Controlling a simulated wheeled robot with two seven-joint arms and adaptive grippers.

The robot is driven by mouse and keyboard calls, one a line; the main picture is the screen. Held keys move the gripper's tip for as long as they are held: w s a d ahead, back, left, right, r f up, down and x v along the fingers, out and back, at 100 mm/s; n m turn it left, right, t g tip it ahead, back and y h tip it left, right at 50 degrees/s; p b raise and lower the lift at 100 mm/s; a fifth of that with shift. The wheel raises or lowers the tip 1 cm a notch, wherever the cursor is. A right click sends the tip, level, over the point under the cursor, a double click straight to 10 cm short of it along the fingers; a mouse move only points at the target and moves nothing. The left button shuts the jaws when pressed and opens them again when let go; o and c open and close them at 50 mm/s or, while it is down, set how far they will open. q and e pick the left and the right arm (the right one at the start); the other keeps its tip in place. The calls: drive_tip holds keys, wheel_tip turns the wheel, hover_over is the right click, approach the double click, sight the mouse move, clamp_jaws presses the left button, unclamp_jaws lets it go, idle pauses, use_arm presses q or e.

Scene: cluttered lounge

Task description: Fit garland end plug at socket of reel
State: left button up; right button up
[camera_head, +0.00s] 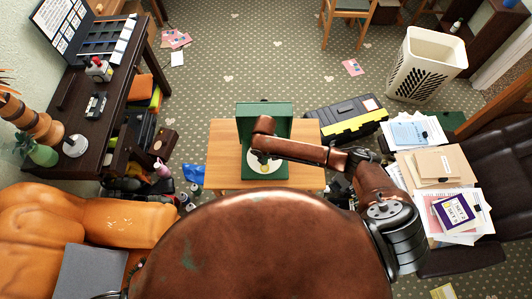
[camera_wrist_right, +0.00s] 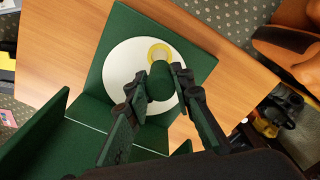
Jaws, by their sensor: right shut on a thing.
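The reel shows as a white disc (camera_wrist_right: 122,58) on a green stand (camera_wrist_right: 100,80), with a yellow ring (camera_wrist_right: 160,48) on the disc, which I take for the socket. In the head view the green stand (camera_head: 280,110) and white disc (camera_head: 272,168) are on a small wooden table. My right gripper (camera_wrist_right: 158,88) is shut on a dark green cylinder, likely the plug (camera_wrist_right: 160,80), whose far end overlaps the yellow ring. I cannot tell whether it touches or enters it. My right gripper (camera_head: 263,160) is over the disc in the head view. My left gripper is not in view.
The wooden table (camera_head: 222,150) has bare top on either side of the stand. A black and yellow toolbox (camera_head: 345,117) stands right of it. An orange sofa (camera_head: 90,220) is at left, a paper-laden dark sofa (camera_head: 460,258) at right. Clutter lies on the floor left of the table.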

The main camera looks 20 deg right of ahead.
drive_tip(key=shift+w, duration=0.2)
drive_tip(key=shift+f, duration=0.1)
drive_tip(key=shift+r+p, duration=0.2)
drive_tip(key=shift+p, duration=0.5)
wheel_tip(320, 180, down, 4)
drive_tip(key=shift+f+b, duration=0.25)
drive_tip(key=shift+b, duration=0.95)
drive_tip(key=shift+f+b, duration=0.35)
drive_tip(key=shift+f, duration=0.45)
